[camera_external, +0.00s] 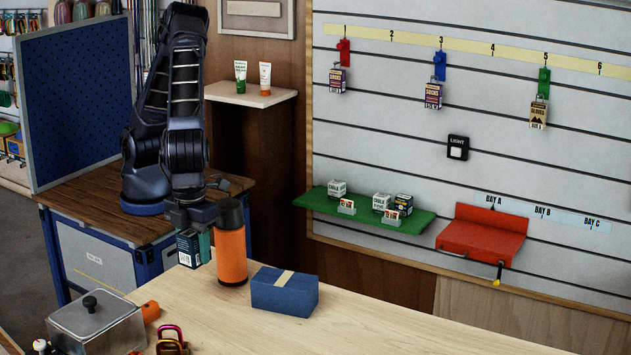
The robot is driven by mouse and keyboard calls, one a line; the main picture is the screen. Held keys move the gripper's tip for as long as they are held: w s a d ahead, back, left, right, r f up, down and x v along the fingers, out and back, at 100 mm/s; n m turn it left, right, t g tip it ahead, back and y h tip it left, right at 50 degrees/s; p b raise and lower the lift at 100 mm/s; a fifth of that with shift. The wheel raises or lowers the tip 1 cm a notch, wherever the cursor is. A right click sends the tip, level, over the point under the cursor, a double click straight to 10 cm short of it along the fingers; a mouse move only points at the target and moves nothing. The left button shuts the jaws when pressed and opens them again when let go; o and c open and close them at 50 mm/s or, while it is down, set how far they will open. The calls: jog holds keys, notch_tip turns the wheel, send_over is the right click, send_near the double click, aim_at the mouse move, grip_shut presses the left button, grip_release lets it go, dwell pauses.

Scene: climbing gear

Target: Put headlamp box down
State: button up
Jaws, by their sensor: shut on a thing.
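My gripper (203,220) hangs at the end of my dark arm over the far left part of the wooden counter. It is shut on a small dark teal box with a white printed label, the headlamp box (189,250). The gripper's fingers hide part of the box. The box is just left of an orange bottle with a black lid (231,256). I cannot tell whether the box touches the counter (390,332) or hangs a little above it.
A blue box with a tan strap (284,293) stands right of the bottle. A metal pot (97,322) and carabiners (171,341) are at the front left. A green shelf (365,212) holds small boxes; a red shelf (481,238) is empty. The counter's right part is clear.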

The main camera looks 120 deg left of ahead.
aim_at(201, 310)
notch_tip(201, 310, down, 12)
jog(key=shift+r, duration=0.1)
dwell(0.5)
jog(key=o, duration=1)
